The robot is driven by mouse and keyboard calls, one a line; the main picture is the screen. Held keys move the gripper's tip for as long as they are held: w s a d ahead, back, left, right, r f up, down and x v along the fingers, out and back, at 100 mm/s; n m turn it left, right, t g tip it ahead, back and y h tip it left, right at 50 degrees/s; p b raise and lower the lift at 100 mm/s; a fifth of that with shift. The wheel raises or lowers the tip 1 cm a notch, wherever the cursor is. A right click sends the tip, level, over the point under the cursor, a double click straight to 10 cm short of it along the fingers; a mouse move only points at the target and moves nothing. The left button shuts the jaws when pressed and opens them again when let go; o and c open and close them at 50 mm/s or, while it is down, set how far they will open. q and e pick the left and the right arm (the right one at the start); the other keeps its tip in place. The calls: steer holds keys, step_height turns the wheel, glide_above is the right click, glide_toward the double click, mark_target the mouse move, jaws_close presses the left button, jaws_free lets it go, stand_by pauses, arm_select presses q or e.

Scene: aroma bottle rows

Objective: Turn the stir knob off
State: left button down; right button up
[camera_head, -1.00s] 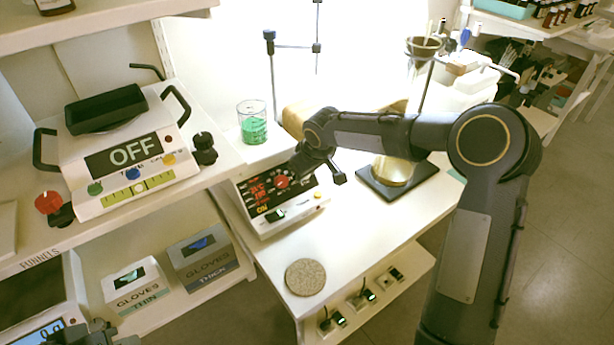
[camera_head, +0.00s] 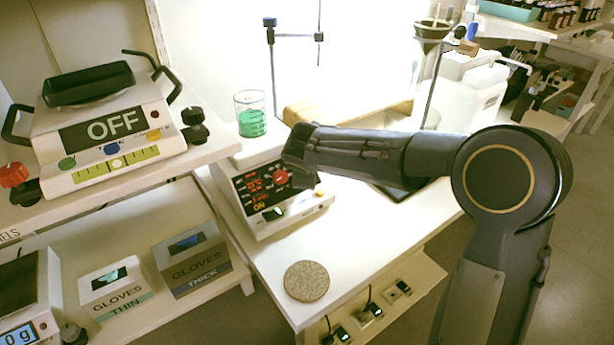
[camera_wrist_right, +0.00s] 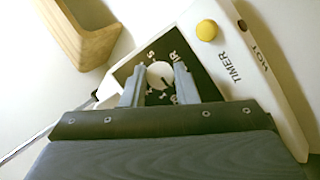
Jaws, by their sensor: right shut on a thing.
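The stirrer is a white box (camera_head: 270,228) with a black panel, at the left of the bright table in the head view. Its panel shows red digits, a red knob (camera_head: 281,177) and a yellow "ON" (camera_head: 259,205). A beaker of green liquid (camera_head: 251,122) stands on top. In the right wrist view, my right gripper (camera_wrist_right: 157,82) is shut on the sides of a pale round knob (camera_wrist_right: 160,74) on a black, lettered panel. In the head view my wrist hides that knob and the fingertips. My left gripper is out of view.
A yellow button (camera_wrist_right: 207,30) sits beside the panel. A wooden block (camera_head: 320,110) and a rod stand (camera_head: 272,65) are behind the stirrer. A round cork mat (camera_head: 306,281) lies in front.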

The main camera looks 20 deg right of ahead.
steer(key=shift+n+t+b, duration=0.3)
steer(key=shift+n+b, duration=0.25)
steer(key=shift+n, duration=0.05)
steer(key=o, duration=1)
steer(key=shift+s, duration=0.1)
steer(key=p+v, duration=0.1)
steer(key=v, duration=0.6)
steer(key=shift+s+r, duration=0.2)
steer(key=shift+s, duration=0.05)
